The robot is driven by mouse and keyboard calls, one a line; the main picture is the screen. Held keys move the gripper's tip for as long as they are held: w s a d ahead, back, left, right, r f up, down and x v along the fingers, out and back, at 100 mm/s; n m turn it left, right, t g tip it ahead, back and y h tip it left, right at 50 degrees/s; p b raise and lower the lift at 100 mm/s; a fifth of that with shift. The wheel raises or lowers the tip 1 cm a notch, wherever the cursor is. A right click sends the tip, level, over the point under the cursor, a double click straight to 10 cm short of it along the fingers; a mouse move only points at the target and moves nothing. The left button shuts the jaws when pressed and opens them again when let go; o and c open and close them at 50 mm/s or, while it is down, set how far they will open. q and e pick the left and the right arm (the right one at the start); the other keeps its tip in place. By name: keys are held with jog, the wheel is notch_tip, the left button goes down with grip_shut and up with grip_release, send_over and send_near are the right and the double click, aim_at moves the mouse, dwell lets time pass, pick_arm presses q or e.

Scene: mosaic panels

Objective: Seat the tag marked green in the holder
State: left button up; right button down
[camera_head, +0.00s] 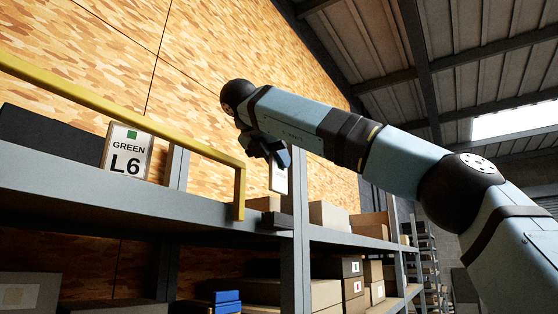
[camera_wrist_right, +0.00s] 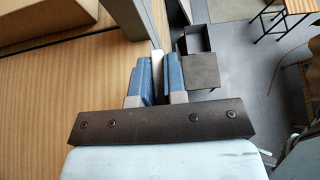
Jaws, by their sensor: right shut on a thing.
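My right gripper (camera_head: 268,148) is shut on a thin pale tag (camera_head: 278,180), held upright above the shelf edge. The tag's marking cannot be read. In the right wrist view the tag (camera_wrist_right: 157,66) shows edge-on between the blue fingers of the gripper (camera_wrist_right: 158,70). A small dark block (camera_head: 276,219), perhaps the holder, sits at the shelf's front edge, below the held tag and apart from it. A white card reading "GREEN L6" with a green square (camera_head: 128,150) stands on the shelf at left. My left gripper is not in view.
A yellow rail (camera_head: 120,108) runs above the shelf and bends down (camera_head: 239,195) left of the dark block. A grey upright post (camera_head: 299,200) stands close right of it. Cardboard boxes (camera_head: 328,215) fill the shelf to the right. A dark box (camera_head: 50,135) is at left.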

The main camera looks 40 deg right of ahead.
jog(key=shift+r+p, duration=0.8)
jog(key=shift+r, duration=0.35)
jog(key=shift+b, duration=0.4)
dwell(1.0)
jog(key=shift+f, duration=0.25)
jog(key=shift+f+b, duration=0.35)
jog(key=shift+b, duration=0.15)
jog(key=shift+f+b, duration=0.3)
jog(key=shift+b, duration=0.05)
jog(key=shift+f+b, duration=0.3)
jog(key=shift+f+b, duration=0.4)
jog(key=shift+f+b, duration=0.45)
